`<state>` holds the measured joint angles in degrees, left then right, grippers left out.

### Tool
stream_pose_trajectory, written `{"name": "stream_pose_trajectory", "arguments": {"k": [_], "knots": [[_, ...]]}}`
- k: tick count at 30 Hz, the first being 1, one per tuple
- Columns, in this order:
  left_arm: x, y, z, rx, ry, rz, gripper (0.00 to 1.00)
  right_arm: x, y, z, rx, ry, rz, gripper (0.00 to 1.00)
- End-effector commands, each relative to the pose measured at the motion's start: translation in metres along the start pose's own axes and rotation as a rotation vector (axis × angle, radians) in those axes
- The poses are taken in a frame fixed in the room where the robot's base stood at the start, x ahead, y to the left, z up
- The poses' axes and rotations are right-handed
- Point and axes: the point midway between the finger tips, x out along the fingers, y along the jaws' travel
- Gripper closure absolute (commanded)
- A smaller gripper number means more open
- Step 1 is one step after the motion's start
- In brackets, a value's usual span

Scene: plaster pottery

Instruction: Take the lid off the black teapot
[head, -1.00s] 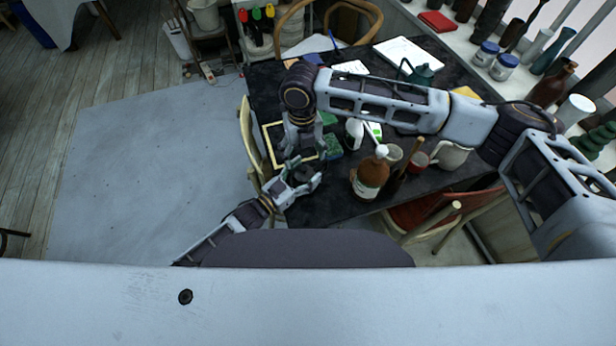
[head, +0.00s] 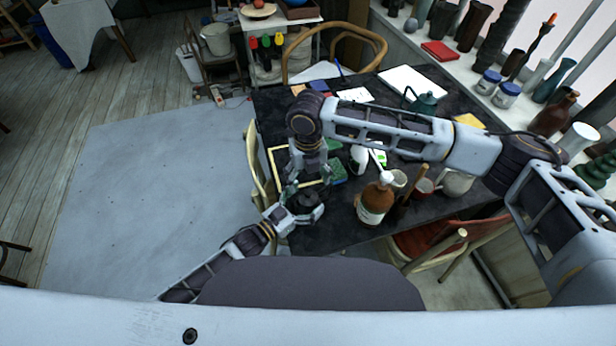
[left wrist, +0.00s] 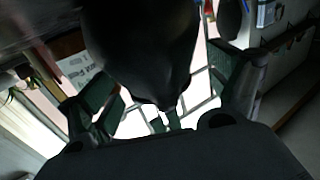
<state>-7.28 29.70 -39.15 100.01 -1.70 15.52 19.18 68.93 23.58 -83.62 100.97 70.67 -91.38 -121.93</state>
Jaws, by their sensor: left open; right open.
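The black teapot (head: 303,200) stands at the near left edge of the dark table in the head view, small and partly covered by my grippers. It fills the upper middle of the left wrist view as a dark rounded body (left wrist: 140,45). My left gripper (head: 306,212) is open, its fingers on either side of the teapot; both fingers also show in the left wrist view (left wrist: 170,95). I cannot tell whether they touch it. My right gripper (head: 308,178) points down from above, open, close over the teapot. The lid cannot be made out clearly.
A brown pump bottle (head: 372,208) stands right of the grippers, with cups and a white pitcher (head: 457,183) beyond. A green sponge-like block (head: 338,172) lies close by. A dark green teapot (head: 424,103) stands farther back. Chairs (head: 255,160) border the table.

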Motion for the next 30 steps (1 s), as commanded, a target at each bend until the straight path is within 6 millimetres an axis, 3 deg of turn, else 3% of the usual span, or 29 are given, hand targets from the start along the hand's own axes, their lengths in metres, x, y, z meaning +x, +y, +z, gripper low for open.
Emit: {"name": "stream_pose_trajectory", "arguments": {"k": [30], "knots": [[-0.097,0.000,0.001,-0.001,-0.002,0.000,0.10,0.000,0.000,0.000,0.000,0.000,0.000,0.27]]}}
